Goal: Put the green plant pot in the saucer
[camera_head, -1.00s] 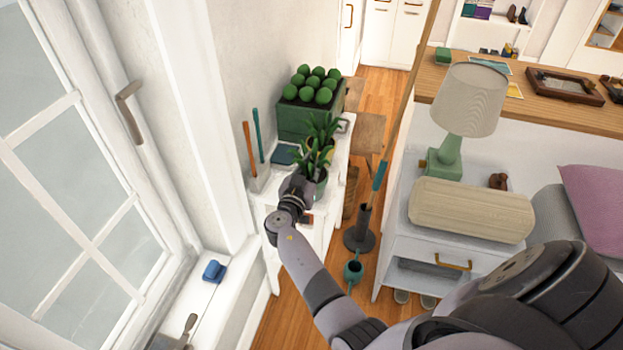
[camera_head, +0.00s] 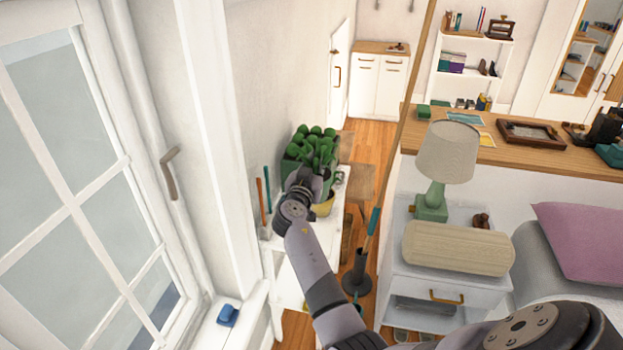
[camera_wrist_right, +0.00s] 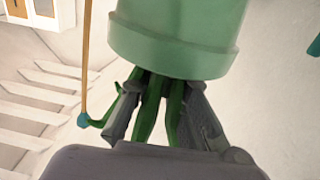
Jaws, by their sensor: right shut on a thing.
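The green plant pot (camera_wrist_right: 180,40) fills the top of the right wrist view, with green stems (camera_wrist_right: 163,105) running between the fingers. My right gripper (camera_wrist_right: 163,112) is shut on the plant at the pot's rim. In the head view my right gripper (camera_head: 308,180) is over the white shelf by the wall; it and the arm hide most of the held pot. I cannot make out the saucer. My left gripper is not in view.
Long-handled tools (camera_head: 264,200) stand left of the gripper. A dark stand (camera_head: 357,280) and a white nightstand (camera_head: 440,275) with a lamp (camera_head: 447,155) are to the right.

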